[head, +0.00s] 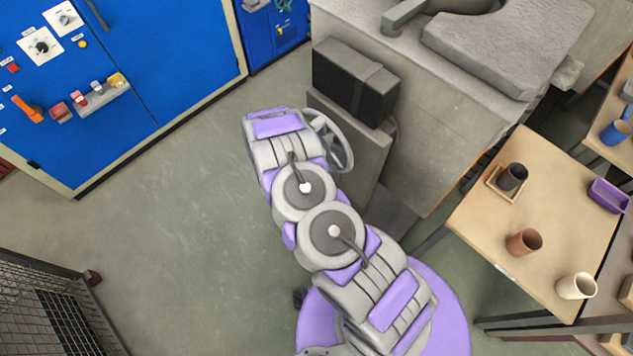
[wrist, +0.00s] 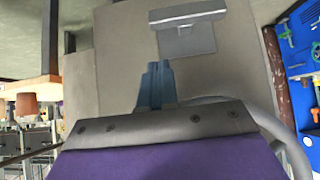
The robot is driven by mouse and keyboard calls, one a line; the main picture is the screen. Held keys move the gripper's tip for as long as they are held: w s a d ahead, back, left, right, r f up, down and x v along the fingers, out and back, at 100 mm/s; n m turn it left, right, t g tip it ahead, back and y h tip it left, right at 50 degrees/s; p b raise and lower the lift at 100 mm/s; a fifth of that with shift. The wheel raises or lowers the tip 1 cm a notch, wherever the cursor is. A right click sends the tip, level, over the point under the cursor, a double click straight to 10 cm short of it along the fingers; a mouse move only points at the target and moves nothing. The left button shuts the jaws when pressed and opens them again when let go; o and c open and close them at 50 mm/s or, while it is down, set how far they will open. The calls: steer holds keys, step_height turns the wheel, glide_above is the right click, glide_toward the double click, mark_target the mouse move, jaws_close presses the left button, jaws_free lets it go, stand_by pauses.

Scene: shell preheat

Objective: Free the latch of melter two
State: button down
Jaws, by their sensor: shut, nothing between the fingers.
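A large grey melter (head: 420,120) stands at the upper right in the head view, with a dark box (head: 355,80) on its near side. In the wrist view its grey wall (wrist: 225,75) fills the middle, with a pale grey fitting (wrist: 187,38) on it. I cannot tell whether this fitting is the latch. My gripper (wrist: 155,72) is shut and empty, its blue-grey fingers pointing at the wall below the fitting; contact cannot be judged. My arm hides the fingers in the head view. A grey handwheel (head: 338,150) shows beside my wrist, also in the wrist view (wrist: 297,148).
Blue cabinets (head: 150,100) with knobs and an orange handle (head: 27,109) stand at the left. A wooden table (head: 550,220) with a black cup (head: 513,177), brown cup (head: 524,242) and white cup (head: 576,287) is at right. A mesh cage (head: 50,315) is lower left. Open floor lies between.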

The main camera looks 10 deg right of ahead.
step_height(320, 180, down, 6)
steer(key=w+d, duration=0.1)
steer(key=d, duration=0.1)
steer(key=shift+f, duration=0.15)
